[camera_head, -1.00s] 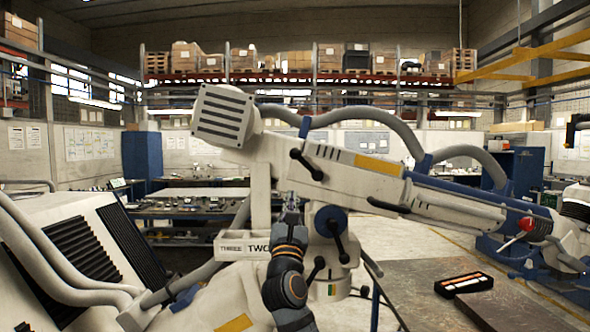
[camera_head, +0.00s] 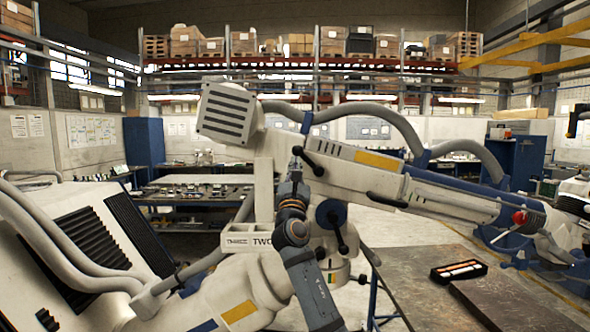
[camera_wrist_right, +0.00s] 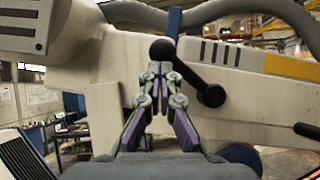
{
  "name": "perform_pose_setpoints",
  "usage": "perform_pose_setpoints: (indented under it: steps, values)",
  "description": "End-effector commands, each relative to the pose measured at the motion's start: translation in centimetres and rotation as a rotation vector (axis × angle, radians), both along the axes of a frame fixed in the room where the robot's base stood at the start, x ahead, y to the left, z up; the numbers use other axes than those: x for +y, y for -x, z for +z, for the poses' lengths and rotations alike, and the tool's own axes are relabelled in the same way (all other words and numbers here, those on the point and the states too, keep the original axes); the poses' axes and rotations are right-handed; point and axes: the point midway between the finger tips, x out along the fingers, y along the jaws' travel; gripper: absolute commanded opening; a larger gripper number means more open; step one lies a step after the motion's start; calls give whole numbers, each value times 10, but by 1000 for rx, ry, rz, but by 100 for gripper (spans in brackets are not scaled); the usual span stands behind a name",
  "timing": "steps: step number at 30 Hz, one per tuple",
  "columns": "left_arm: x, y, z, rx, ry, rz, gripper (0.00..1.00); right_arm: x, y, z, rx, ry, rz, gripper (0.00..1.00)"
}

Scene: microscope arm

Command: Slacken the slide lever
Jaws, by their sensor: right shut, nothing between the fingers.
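A black lever (camera_head: 309,162) with a ball knob sits on the side of the white microscope arm (camera_head: 350,172), just right of its striped head. It slants from the knob at upper left down to its pivot at lower right. My right gripper (camera_head: 296,166) is shut and empty, raised just below the knob. In the right wrist view, the gripper's fingertips (camera_wrist_right: 160,68) point up close under the lever's knob (camera_wrist_right: 162,50); I cannot tell whether they touch it. The lever's pivot (camera_wrist_right: 211,95) shows to the right. My left gripper is not in view.
A label tray (camera_head: 248,239) sits left of my right arm. A table (camera_head: 410,295) with a black case (camera_head: 459,270) stands at lower right.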

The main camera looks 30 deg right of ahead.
Motion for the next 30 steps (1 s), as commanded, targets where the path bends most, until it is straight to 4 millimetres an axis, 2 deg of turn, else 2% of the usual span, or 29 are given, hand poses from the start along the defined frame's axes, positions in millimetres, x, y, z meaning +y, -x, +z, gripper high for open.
perform_pose_setpoints:
  steps: [11,30]
  values:
    - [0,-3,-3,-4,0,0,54,0,0,-1,-9,-17,1,0]
    - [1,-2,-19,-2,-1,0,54,-2,2,8,-137,-221,1,0]
